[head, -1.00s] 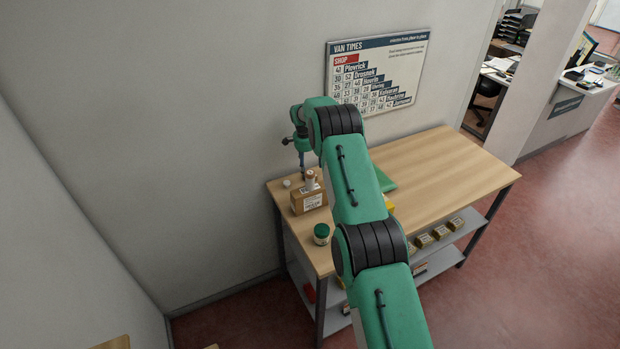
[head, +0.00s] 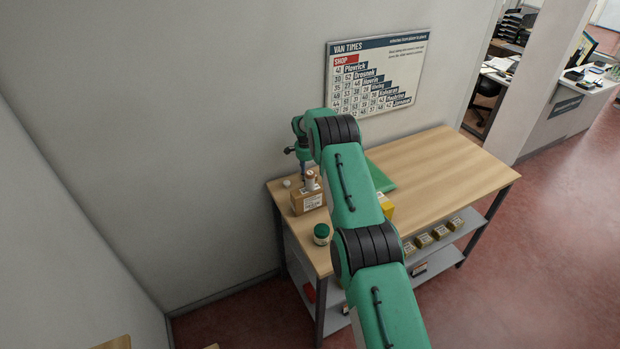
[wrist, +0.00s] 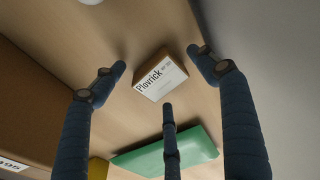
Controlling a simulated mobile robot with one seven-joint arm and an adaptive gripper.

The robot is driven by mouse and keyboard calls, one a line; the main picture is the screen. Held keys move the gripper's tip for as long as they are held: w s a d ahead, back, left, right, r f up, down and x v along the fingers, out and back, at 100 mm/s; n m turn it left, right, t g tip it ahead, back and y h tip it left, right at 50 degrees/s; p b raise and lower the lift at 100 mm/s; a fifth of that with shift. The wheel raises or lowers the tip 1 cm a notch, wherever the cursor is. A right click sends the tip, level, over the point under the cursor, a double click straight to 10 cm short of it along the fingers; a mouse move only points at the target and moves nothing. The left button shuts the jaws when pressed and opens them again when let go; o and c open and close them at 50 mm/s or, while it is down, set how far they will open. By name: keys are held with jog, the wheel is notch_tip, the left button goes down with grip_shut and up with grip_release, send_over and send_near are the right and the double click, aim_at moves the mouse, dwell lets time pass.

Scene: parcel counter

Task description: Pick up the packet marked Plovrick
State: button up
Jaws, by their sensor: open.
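The packet marked Plovrick (wrist: 160,77) is a small brown box with a white label. It lies on the wooden counter in the wrist view, its label facing the camera. My gripper (wrist: 157,72) is open and empty above it, with dark fingers on the packet's left, right and near sides. The fingers look apart from the packet, though the remaining height is hard to judge. In the head view my wrist is over the counter's back left part; the fingertips and the packet are hidden there.
A large brown carton (head: 306,203) stands close by, also at left in the wrist view (wrist: 35,105). A green flat packet (wrist: 168,152) and a yellow item (wrist: 98,169) lie nearby. A green-lidded jar (head: 321,234) is at the front. The counter's right half (head: 445,165) is clear.

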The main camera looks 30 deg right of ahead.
dwell(0.4)
jog(key=c, duration=1.5)
jog(key=shift+r, duration=5)
